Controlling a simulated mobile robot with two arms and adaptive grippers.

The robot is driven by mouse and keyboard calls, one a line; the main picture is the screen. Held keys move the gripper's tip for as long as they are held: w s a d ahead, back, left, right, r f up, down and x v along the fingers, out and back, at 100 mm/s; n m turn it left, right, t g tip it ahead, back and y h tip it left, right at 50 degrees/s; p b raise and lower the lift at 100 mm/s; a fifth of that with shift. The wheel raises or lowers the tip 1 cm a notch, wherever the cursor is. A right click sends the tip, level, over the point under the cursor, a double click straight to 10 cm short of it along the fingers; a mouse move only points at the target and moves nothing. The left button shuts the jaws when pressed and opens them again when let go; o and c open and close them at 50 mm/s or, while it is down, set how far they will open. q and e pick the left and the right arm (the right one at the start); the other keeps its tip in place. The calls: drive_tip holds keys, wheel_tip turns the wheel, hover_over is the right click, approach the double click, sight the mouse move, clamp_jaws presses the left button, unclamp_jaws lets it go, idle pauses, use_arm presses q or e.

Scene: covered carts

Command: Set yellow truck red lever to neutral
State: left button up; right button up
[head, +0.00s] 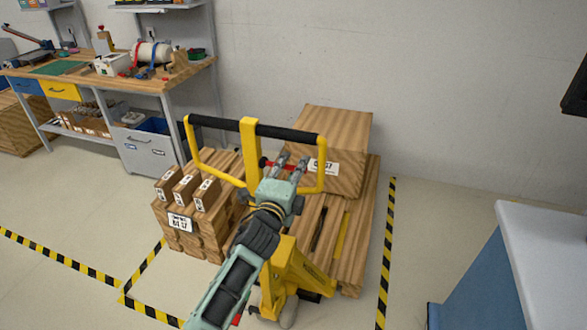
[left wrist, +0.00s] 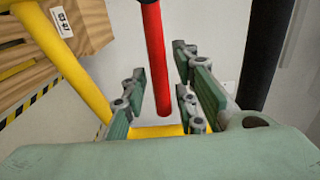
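The yellow truck (head: 286,262) is a hand pallet truck. Its yellow loop handle with a black grip bar (head: 290,131) stands upright in the middle of the head view. The red lever (head: 272,165) sits inside the loop, partly hidden by my left gripper (head: 291,164). In the left wrist view the red lever (left wrist: 154,55) hangs down from the top edge as a red rod. Its end lies in the gap between the fingers of my left gripper (left wrist: 160,95), which is open. There is space on both sides of the lever. My right gripper is not in view.
A workbench (head: 120,75) is at the back left. A white-topped blue cabinet (head: 545,255) is at the right. Floor between is clear.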

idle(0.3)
use_arm(q)
drive_tip(key=v, duration=1.2)
drive_tip(key=s+a+f+n+g+y+b, duration=0.1)
drive_tip(key=a+f+n+g+y+b, duration=0.2)
drive_tip(key=f, duration=1.7)
drive_tip(key=s+a+f+n+g, duration=0.25)
drive_tip(key=s+f, duration=0.25)
drive_tip(key=f, duration=0.6)
drive_tip(key=s+a+f+n+g, duration=0.2)
drive_tip(key=s+a+f+n, duration=0.3)
drive_tip(key=f, duration=0.6)
drive_tip(key=s+a+f+n+g+y+b, duration=0.1)
drive_tip(key=s+a+f+n+g, duration=0.2)
drive_tip(key=s+f, duration=0.5)
drive_tip(key=s+a+f+n+g, duration=0.2)
drive_tip(key=s+f, duration=0.6)
drive_tip(key=s, duration=1.1)
drive_tip(key=s+a+f+n+g+y+b, duration=0.1)
drive_tip(key=s+a+f+n+g, duration=0.2)
drive_tip(key=s+f, duration=0.6)
drive_tip(key=s+a, duration=0.2)
drive_tip(key=s, duration=0.3)
drive_tip(key=shift+n+g+y+b, duration=0.3)
drive_tip(key=shift+n+g+b, duration=0.05)
